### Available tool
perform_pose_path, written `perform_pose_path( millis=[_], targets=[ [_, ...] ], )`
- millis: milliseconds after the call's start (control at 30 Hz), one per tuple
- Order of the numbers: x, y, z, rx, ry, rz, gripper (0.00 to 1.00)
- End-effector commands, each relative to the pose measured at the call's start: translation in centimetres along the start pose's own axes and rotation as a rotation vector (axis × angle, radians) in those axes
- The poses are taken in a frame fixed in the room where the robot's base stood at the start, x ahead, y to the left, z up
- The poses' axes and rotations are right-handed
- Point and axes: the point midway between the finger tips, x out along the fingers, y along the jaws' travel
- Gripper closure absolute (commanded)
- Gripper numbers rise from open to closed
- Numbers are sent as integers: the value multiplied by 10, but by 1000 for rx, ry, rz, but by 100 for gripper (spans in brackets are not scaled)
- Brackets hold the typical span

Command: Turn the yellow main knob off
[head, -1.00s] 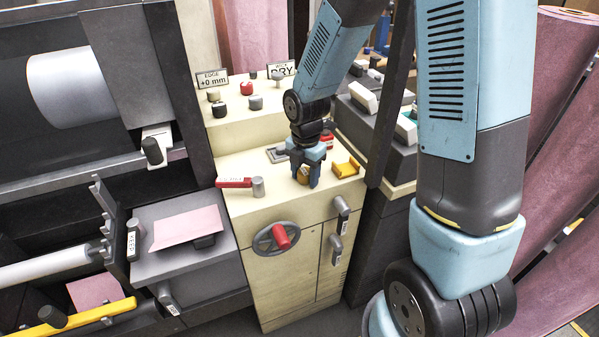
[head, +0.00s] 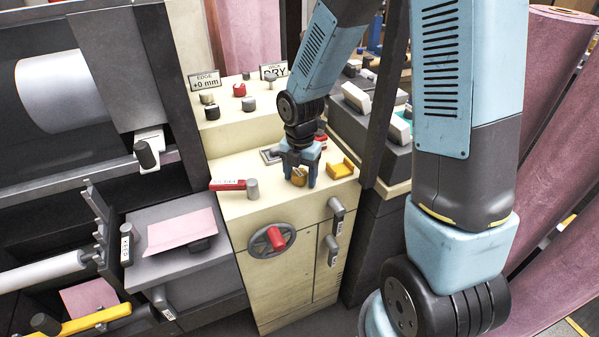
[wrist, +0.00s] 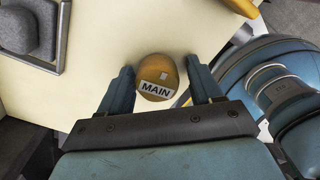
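The yellow main knob (head: 299,179) stands on the cream cabinet top, partly hidden by my gripper in the head view. In the wrist view the knob (wrist: 157,72) is round and ochre yellow, with a white MAIN label and a small pale mark. My gripper (wrist: 160,82) is open, pointing down, with one finger on each side of the knob. A narrow gap shows between the knob and each finger. In the head view my gripper (head: 299,180) is over the knob.
A yellow bracket (head: 341,169) sits just right of the knob. A red lever (head: 228,185) with a grey post lies to its left. A handwheel (head: 271,240) is on the cabinet front. Several small knobs stand on the raised panel behind.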

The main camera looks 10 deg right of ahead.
Motion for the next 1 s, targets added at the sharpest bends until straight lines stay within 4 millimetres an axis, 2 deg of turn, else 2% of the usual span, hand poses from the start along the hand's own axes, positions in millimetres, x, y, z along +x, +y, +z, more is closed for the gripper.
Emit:
perform_pose_path(
  millis=[367,1000],
  targets=[
    [-2,1,0,0,-1,3,36],
    [-43,2,0,1,-2,4,36]
  ],
)
